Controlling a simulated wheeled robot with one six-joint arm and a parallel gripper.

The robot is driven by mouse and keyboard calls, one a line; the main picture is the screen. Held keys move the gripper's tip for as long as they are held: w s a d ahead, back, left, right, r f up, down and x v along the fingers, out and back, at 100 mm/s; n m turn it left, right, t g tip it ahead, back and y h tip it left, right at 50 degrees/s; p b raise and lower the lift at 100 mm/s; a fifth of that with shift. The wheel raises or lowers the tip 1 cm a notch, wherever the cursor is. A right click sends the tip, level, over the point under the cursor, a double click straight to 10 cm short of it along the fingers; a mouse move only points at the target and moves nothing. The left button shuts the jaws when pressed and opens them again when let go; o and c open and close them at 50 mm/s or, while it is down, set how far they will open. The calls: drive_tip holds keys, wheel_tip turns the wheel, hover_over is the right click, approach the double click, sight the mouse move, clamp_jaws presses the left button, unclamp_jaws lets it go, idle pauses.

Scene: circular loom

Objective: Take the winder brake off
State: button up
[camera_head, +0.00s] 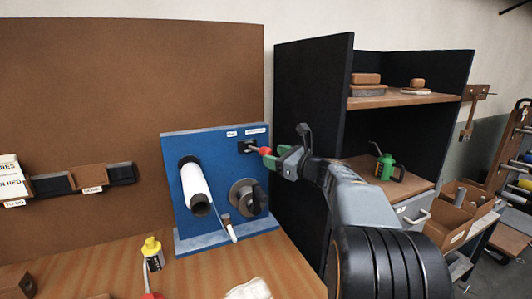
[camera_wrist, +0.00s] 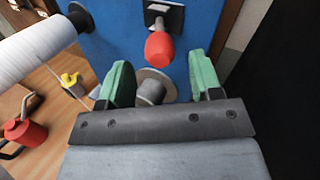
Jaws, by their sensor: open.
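A lever with a red knob (camera_head: 265,151) sticks out of a black slotted plate (camera_head: 247,146) at the upper right of the blue winder panel (camera_head: 225,138). I take it to be the winder brake; the small labels above it are unreadable. In the wrist view the red knob (camera_wrist: 160,47) hangs from its shaft, just beyond and between the green fingertips. My gripper (camera_head: 280,159) is open, at the knob's right in the head view. In the wrist view my gripper (camera_wrist: 162,64) has a finger on each side with clear gaps. Nothing is held.
A white roll (camera_head: 195,186) and a grey hub with a dark knob (camera_head: 243,197) project from the panel below. A yellow-capped bottle (camera_head: 152,254) stands on the wooden bench (camera_head: 85,275). A black shelf unit (camera_head: 312,110) rises close on the right.

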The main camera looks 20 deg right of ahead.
sight(267, 153)
drive_tip(key=shift+p+x, duration=0.3)
drive_tip(key=shift+x, duration=1.75)
drive_tip(key=shift+c, duration=0.4)
clamp_jaws()
